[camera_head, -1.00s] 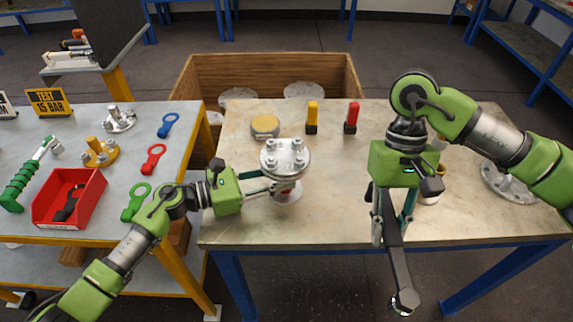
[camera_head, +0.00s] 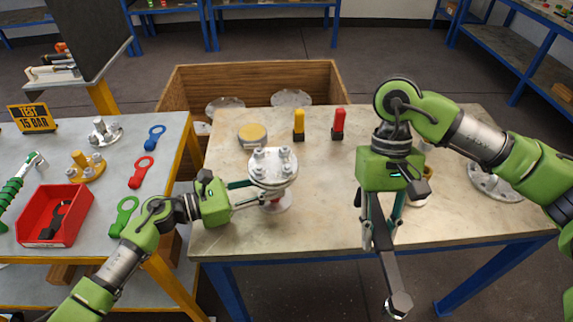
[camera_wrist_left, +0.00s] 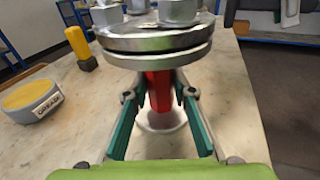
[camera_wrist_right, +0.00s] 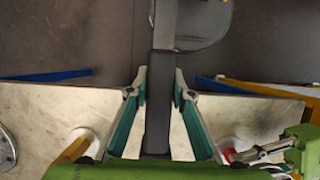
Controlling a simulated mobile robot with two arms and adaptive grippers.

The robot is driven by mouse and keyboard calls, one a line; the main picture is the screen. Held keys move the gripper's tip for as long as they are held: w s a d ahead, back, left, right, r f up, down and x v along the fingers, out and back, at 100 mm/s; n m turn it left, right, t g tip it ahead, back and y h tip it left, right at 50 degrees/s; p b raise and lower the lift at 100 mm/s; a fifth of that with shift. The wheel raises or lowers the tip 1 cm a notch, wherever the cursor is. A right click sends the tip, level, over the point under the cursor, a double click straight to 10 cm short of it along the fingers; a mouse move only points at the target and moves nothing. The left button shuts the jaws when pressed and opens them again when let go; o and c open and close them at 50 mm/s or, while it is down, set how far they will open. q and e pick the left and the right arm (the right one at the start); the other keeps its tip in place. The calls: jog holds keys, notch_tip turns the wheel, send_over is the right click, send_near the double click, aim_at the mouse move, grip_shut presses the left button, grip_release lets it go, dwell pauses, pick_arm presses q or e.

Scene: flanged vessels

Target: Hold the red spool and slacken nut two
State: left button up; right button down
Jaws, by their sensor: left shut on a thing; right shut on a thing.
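The red spool (camera_wrist_left: 158,92) stands upright on the table, with a steel bolted flange pair (camera_wrist_left: 155,38) on top and a round foot below. In the head view its flange top (camera_head: 273,168) carries several nuts; I cannot tell which is nut two. My left gripper (camera_wrist_left: 158,92) is shut on the red neck under the flanges; it comes from the left in the head view (camera_head: 262,193). My right gripper (camera_head: 382,240) is shut on the grey handle of a long wrench (camera_head: 393,275). The wrench's socket end (camera_head: 398,304) points down past the table's front edge, apart from the spool.
A grease tin (camera_head: 252,135), a yellow-topped post (camera_head: 299,125) and a red-topped post (camera_head: 338,124) stand behind the spool. A steel flange (camera_head: 492,183) lies at the right.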

jog(key=shift+w, duration=0.1)
dwell(0.5)
jog(key=w+a+r+m+t+y, duration=0.3)
jog(key=w+r+m+t+y, duration=0.2)
jog(key=w+r+m, duration=1.1)
pick_arm(q)
jog(key=shift+w, duration=0.1)
pick_arm(e)
notch_tip(320, 180, down, 8)
jog(key=s+m, duration=0.1)
jog(key=m, duration=0.1)
jog(key=shift+a+r, duration=0.15)
jog(key=shift+a, duration=0.05)
jog(key=shift+f, duration=1.25)
